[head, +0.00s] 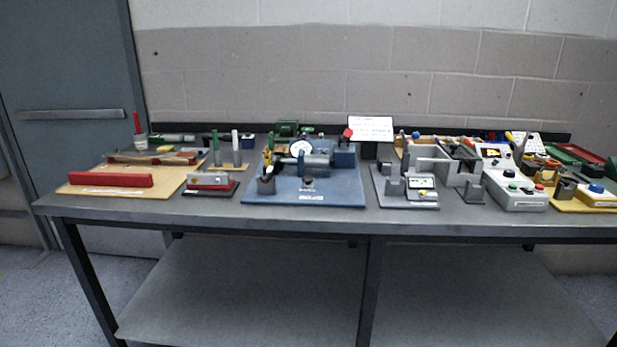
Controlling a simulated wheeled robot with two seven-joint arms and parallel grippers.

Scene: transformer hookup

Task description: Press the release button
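Several buttons show at the right end of the bench, and I cannot tell which is the release button. A white control box (517,194) carries a small green button (513,186) and a red button (539,187). A yellow-based box at the far right has a blue round button (596,188). A grey fixture near the middle right has a small panel with a greenish screen (421,183). Labels are too small to read. Neither of my grippers is in view.
A long grey workbench (330,222) crosses the view, with a lower shelf. A blue-based fixture with a dial gauge (301,148) stands mid-bench. Wooden boards with a red bar (110,180) lie left. A white sign (371,128) stands at the back. The bench's front strip is clear.

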